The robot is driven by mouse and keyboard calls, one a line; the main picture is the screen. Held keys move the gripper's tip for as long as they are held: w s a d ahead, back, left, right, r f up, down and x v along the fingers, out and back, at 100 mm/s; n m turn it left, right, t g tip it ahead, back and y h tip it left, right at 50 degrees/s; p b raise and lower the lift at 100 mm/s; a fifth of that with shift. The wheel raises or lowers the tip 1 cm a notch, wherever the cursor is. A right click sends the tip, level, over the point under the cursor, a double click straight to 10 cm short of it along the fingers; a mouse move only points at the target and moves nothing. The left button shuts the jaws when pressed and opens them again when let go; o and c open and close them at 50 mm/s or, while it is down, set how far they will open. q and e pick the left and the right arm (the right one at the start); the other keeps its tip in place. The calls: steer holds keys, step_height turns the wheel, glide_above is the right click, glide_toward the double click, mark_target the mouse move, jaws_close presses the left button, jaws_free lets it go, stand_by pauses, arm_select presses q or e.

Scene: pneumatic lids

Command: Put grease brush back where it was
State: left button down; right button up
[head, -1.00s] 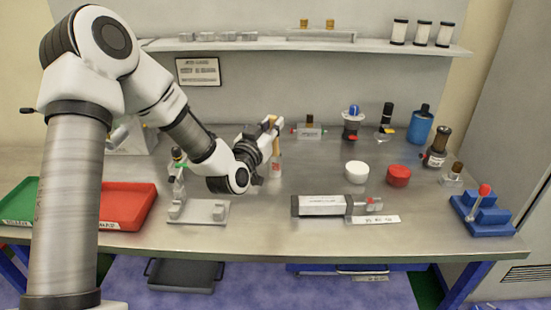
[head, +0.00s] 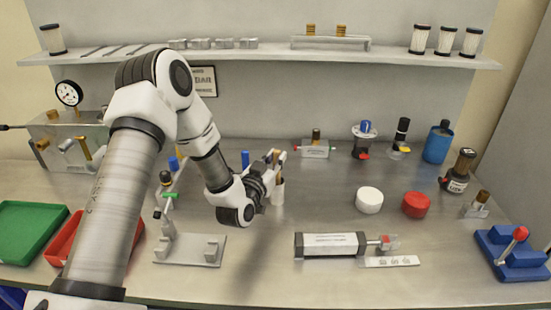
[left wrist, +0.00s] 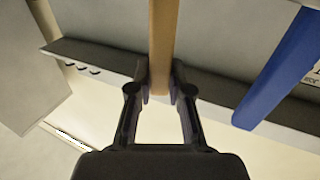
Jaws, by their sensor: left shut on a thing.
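The grease brush shows as a tan wooden handle (left wrist: 163,40) in the left wrist view, between the fingers of my left gripper (left wrist: 160,92). In the head view my left gripper (head: 272,178) is shut on this handle (head: 277,157), over the middle of the bench. A small whitish cup (head: 278,192) stands right beside and below the gripper. The brush's lower end is hidden, so I cannot tell whether it is inside the cup. My right gripper is not in view.
A grey stand (head: 190,250) is left of the gripper. A blue rod (left wrist: 280,70) shows near the gripper. The bench between cup and lids is clear.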

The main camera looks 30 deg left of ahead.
arm_select(q)
steer(key=shift+s+d, duration=0.25)
steer(key=shift+s, duration=0.05)
steer(key=c, duration=1.1)
jaws_free()
steer(key=shift+w+a+f, duration=0.15)
steer(key=shift+r, duration=0.45)
steer(key=s, duration=0.4)
steer(key=s+d+b, duration=0.1)
steer(key=s, duration=0.3)
steer(key=s+d+b, duration=0.1)
steer(key=s, duration=0.3)
steer(key=shift+f, duration=0.35)
